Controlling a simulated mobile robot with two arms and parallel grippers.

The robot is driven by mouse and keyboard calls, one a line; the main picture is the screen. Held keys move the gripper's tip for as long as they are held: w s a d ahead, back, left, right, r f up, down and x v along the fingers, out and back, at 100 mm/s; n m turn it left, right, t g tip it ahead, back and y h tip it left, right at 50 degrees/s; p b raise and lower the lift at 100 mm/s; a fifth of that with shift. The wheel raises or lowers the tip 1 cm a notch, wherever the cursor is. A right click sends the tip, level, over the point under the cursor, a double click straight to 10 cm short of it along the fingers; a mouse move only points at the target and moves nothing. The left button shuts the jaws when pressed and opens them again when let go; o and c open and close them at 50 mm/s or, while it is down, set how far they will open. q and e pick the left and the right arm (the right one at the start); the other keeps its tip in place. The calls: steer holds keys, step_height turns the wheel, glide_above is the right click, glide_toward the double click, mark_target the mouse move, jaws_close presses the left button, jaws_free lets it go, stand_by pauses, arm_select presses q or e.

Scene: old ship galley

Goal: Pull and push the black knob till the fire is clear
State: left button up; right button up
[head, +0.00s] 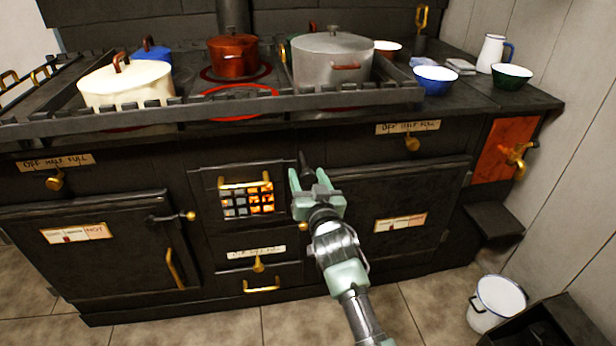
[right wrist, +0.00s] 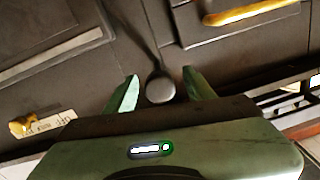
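The black knob (right wrist: 160,88) sits on the end of a dark rod. In the right wrist view it lies between the two fingers of my right gripper (right wrist: 160,92), with a small gap on each side. In the head view my right gripper (head: 316,188) is in front of the stove, just right of the fire grate (head: 248,200), and the dark rod (head: 305,165) shows behind its fingers. Behind the grate bars the right part glows orange and the left and lower parts look grey. My left gripper is not in view.
The black stove (head: 400,195) fills the front, with brass knobs and handles. A cream pot (head: 125,85), a red pot (head: 233,56) and a grey pot (head: 330,62) stand on top behind a rail (head: 240,106). A white bucket (head: 496,303) stands on the floor at right.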

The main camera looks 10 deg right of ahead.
steer(key=shift+s, duration=0.25)
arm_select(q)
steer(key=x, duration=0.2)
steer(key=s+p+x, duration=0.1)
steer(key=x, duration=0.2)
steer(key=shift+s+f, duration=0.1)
arm_select(e)
steer(key=s, duration=0.7)
steer(key=shift+s+d, duration=0.2)
